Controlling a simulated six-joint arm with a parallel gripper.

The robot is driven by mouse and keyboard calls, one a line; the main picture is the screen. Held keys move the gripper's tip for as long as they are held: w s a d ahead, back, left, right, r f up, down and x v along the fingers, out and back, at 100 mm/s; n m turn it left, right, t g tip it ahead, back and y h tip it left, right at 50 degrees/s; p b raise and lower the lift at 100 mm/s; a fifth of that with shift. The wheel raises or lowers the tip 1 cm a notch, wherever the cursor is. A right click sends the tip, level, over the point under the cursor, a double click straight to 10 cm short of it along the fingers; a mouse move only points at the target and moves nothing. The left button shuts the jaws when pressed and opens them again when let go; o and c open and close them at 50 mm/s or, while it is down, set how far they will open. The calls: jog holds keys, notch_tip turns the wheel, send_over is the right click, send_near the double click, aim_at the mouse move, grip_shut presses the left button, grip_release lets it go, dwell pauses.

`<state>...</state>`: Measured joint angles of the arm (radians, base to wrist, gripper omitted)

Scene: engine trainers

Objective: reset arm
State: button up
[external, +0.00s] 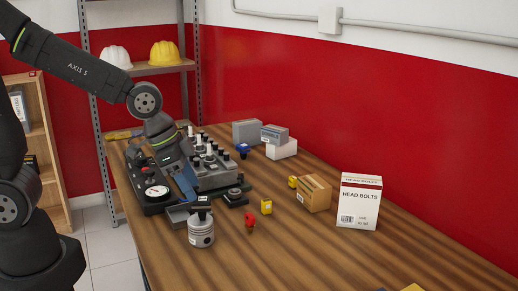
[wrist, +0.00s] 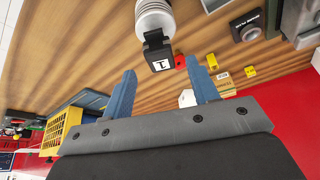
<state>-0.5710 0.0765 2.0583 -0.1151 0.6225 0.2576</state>
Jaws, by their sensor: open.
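My arm reaches in from the left in the external view. My gripper (external: 184,186) is low over the workbench, beside the engine trainer (external: 212,170) and behind the piston (external: 201,231). Its blue fingers are spread apart with nothing held in the wrist view (wrist: 163,80). The grey piston, with a black block (external: 202,203) on top, stands on the bench. In the wrist view the black block (wrist: 157,52) appears beyond the fingertips, in line with the gap between them. I cannot tell the exact distance from the fingertips to the block.
A black panel with a gauge (external: 157,192) lies left of my gripper. A red part (external: 250,222), a yellow box (external: 266,207), a cardboard box (external: 314,193) and a head bolts box (external: 359,202) stand to the right. Grey boxes are at the back. The front right bench is mostly clear.

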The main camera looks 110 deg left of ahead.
aim_at(201, 206)
jog(key=a+v, duration=0.1)
jog(key=v, duration=0.5)
jog(key=x, duration=0.8)
jog(key=d+x, duration=0.1)
jog(key=x, duration=0.3)
jog(key=shift+f, duration=0.3)
notch_tip(201, 206, up, 5)
jog(key=shift+w+d+r, duration=0.1)
jog(key=shift+d, duration=0.05)
jog(key=d+r, duration=0.7)
jog(key=d, duration=0.5)
jog(key=w+a+n, duration=0.1)
jog(key=w+a, duration=1.8)
jog(key=a, duration=0.1)
jog(key=shift+r, duration=0.45)
jog(key=shift+a, duration=0.1)
